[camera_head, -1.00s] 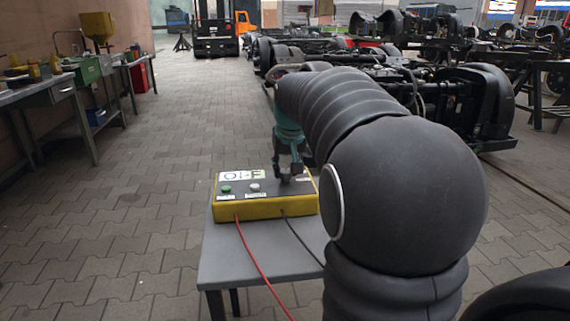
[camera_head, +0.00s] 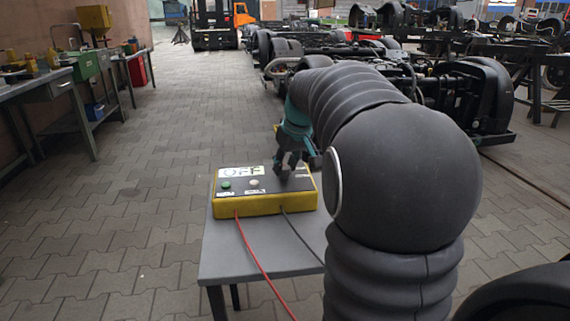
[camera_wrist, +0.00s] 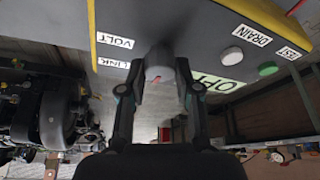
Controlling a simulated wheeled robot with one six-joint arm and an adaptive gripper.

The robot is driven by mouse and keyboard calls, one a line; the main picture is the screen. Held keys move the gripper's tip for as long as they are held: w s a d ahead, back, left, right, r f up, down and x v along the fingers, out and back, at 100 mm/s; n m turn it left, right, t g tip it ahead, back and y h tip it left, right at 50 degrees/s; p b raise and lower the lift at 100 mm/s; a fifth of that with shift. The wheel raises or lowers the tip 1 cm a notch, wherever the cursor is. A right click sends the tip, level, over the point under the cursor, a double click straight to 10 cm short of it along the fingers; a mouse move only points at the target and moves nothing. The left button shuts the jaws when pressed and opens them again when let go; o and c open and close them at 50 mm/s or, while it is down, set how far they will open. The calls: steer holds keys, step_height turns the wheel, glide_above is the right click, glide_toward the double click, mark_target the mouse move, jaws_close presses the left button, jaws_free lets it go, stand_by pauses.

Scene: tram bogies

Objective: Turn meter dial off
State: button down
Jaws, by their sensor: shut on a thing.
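The meter box (camera_head: 265,206) is yellow with a dark grey top and stands on a small grey table. Its display (camera_head: 241,171) reads OFF, and it also shows in the wrist view (camera_wrist: 216,84). In the wrist view a grey dial (camera_wrist: 159,62) with a small red mark sits near the VOLT and LINK labels. My gripper (camera_head: 286,176) is at the right part of the box top. In the wrist view my gripper (camera_wrist: 160,78) is shut on the dial, one finger on each side. A green button (camera_wrist: 267,69) and a white button (camera_wrist: 231,56) are beside it.
The grey table (camera_head: 235,262) carries the box, and red and black cables run off its front. A workbench (camera_head: 45,82) stands at the left, and bogies (camera_head: 450,90) at the back right. The paved floor between them is clear.

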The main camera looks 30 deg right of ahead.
steer(key=c, duration=0.8)
jaws_free()
steer(key=shift+r, duration=0.1)
steer(key=v, duration=1.2)
steer(key=shift+w, duration=0.1)
